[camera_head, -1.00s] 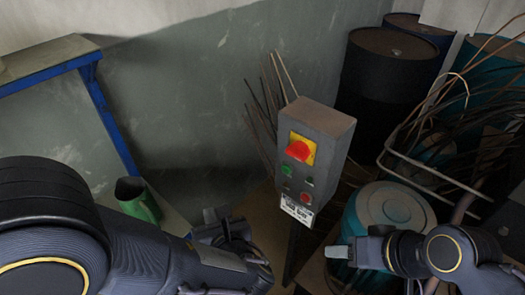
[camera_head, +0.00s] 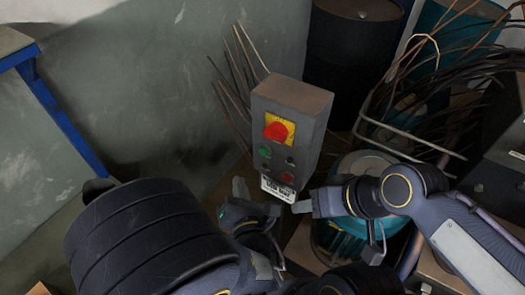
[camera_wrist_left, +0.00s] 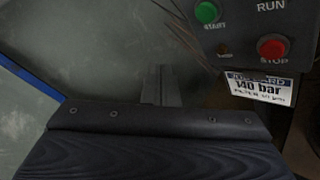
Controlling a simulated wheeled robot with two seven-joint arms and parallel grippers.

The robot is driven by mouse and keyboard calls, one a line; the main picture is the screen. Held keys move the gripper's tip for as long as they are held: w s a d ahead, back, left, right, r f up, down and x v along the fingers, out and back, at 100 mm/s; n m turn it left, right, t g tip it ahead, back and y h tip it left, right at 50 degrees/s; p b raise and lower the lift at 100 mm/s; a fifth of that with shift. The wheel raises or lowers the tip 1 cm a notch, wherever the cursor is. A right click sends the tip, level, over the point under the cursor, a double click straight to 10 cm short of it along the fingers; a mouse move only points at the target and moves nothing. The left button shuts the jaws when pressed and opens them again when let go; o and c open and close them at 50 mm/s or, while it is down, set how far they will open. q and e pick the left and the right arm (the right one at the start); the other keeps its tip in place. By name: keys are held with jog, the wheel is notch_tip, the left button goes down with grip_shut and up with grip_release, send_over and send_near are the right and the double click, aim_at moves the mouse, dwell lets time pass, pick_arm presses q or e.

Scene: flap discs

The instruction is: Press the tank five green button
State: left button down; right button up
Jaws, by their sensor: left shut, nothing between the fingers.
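A grey control box (camera_head: 291,98) stands on a post in the middle of the head view. Its green button (camera_head: 265,152) is on the left of its face, below a red emergency knob on a yellow plate. In the left wrist view the green button (camera_wrist_left: 207,12) is at the top, marked START. My left gripper (camera_head: 240,188) is shut and empty, below and left of the green button, apart from it. Its closed fingers (camera_wrist_left: 160,85) show in the left wrist view. My right gripper (camera_head: 302,205) is just below and right of the box; its jaws are unclear. No tank number is readable.
Thin rods lean behind the box. Dark drums (camera_head: 352,45), a teal drum and tangled rods crowd the right. A blue-framed table (camera_head: 60,120) is at left.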

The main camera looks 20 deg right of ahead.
aim_at(259, 150)
pick_arm(q)
jog(key=w+d, duration=0.4)
jog(key=d, duration=0.2)
jog(key=shift+w+p, duration=0.3)
jog(key=shift+w, duration=0.05)
dwell(1.8)
jog(key=shift+w+d, duration=0.25)
jog(key=shift+d, duration=0.05)
jog(key=shift+w+d+r, duration=0.15)
jog(key=shift+w+d, duration=0.25)
dwell(0.8)
jog(key=shift+s, duration=0.1)
jog(key=shift+s+a, duration=0.55)
jog(key=shift+a, duration=0.05)
dwell(0.3)
